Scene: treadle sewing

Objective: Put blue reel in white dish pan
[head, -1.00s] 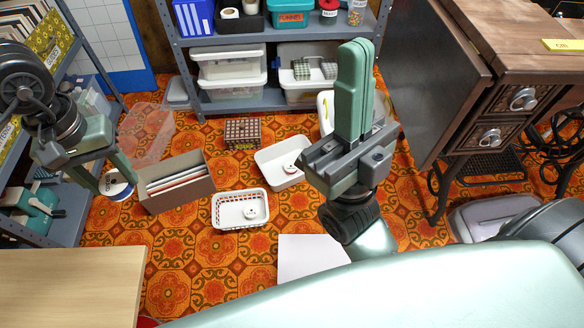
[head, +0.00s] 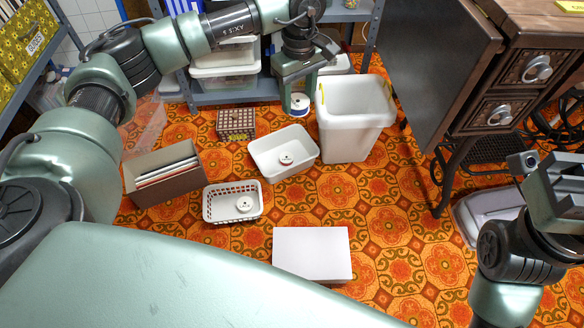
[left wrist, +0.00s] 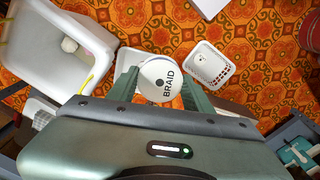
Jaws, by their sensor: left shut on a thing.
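My left gripper (head: 298,88) is shut on a blue reel (head: 299,105), which has a white top. In the left wrist view, the reel's top (left wrist: 160,78) reads BRAID and sits between the two fingers. The white dish pan (head: 262,160) stands on the floor, lower in the head view than the reel, with a small white item inside. The gripper is beyond the pan and apart from it. In the left wrist view the reel partly hides the pan (left wrist: 125,58). My right gripper (head: 548,180) is at the right edge, its finger gap unclear.
A tall white bin (head: 350,125) stands right of the pan. A white basket (head: 211,213), a brown file box (head: 170,192) and a small crate (head: 236,124) stand to the left. A white box (head: 312,255) is in front. Shelving stands behind; patterned floor lies between.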

